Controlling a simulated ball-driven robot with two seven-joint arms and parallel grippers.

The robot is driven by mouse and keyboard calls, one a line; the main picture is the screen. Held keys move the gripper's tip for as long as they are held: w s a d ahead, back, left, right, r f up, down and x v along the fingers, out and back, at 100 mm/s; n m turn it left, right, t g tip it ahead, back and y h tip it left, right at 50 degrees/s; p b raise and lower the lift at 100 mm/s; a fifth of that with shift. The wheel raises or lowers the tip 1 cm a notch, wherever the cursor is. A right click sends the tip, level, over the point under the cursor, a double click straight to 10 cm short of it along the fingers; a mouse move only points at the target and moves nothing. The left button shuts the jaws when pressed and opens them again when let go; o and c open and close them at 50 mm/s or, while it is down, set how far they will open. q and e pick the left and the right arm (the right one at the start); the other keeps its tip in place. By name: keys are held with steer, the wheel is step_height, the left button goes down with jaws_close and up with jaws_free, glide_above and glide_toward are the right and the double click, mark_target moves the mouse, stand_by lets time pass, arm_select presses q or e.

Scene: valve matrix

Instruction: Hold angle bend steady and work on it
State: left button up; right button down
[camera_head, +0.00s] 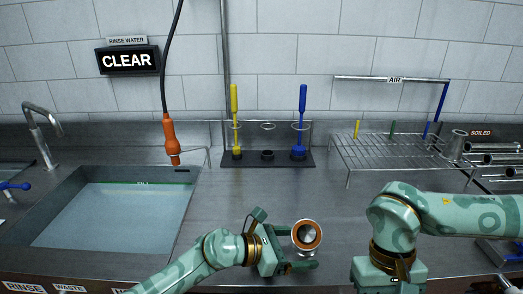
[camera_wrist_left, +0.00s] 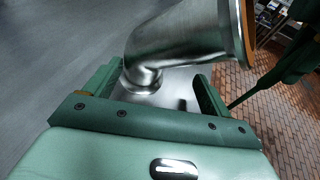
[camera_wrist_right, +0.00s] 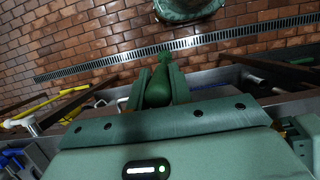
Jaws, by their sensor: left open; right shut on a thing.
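The angle bend (camera_head: 307,237) is a shiny metal elbow with an orange-brown ring at its mouth, at the counter's front in the head view. In the left wrist view the bend (camera_wrist_left: 185,48) rises between my left gripper's fingers (camera_wrist_left: 160,88). My left gripper (camera_head: 290,252) is open around it, and I cannot tell whether either finger touches it. In the head view only my right arm and wrist show.
A water-filled sink (camera_head: 110,215) lies left, with an orange sprayer (camera_head: 170,138) hanging above. A rack (camera_head: 267,160) holds a yellow brush (camera_head: 234,110) and a blue brush (camera_head: 301,115); its middle place is empty. A wire drying rack (camera_head: 390,152) and metal pipes (camera_head: 495,158) stand right. The mid-counter is clear.

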arm_select(q)
steer(key=shift+w+d+f, duration=0.1)
steer(key=shift+d+f, duration=0.05)
steer(key=shift+d, duration=0.2)
arm_select(e)
steer(key=shift+f, duration=0.15)
arm_select(q)
steer(key=c, duration=1.1)
